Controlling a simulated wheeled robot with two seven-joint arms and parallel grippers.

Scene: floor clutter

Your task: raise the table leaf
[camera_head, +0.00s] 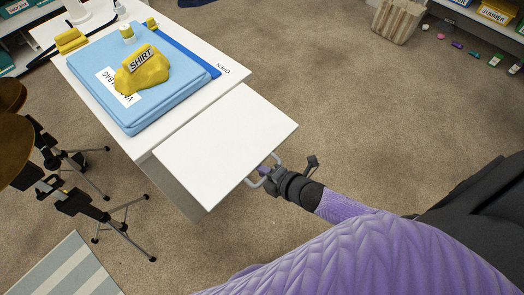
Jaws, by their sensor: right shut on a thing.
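The white table leaf (228,143) sticks out from the near end of the white table (185,125). Its white face shows fully and it looks about level with the tabletop; I cannot tell whether it is exactly flush. A grey handle (252,184) is at the leaf's near right edge. My right gripper (266,177) is shut on this handle, partly hiding it. My purple right arm reaches in from the lower right. My left gripper is not in view.
On the table lie a blue vacuum bag (95,60) and a yellow shirt (148,76). Cymbals (14,145) on stands are close at the left. A striped mat (68,270) lies lower left. A basket (398,18) stands far right; open carpet lies between.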

